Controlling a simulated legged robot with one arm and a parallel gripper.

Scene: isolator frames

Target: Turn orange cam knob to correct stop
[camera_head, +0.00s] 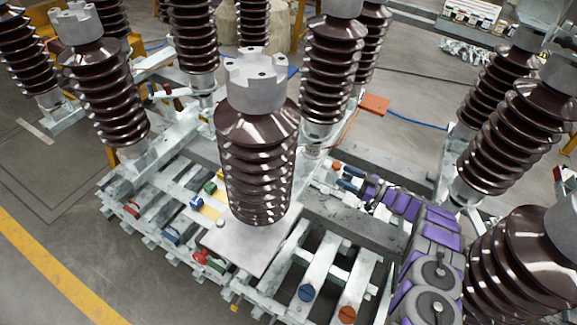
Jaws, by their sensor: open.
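A round orange knob (347,315) sits on a pale slat of the frame at the bottom edge. A smaller orange piece (337,166) shows on the frame farther back, right of the central insulator. I cannot tell which of them is the cam knob, and no stop marks are readable. My purple and grey arm reaches up and left from the bottom right. My gripper (347,179) is at its far end, small in the picture, open, just beside and below the smaller orange piece. I cannot tell whether they touch.
A blue knob (306,293) sits left of the near orange knob. A tall brown ribbed insulator (258,165) stands on a metal plate (247,240) left of my arm. More insulators crowd the right (525,265) and back. Open floor (60,215) lies at left.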

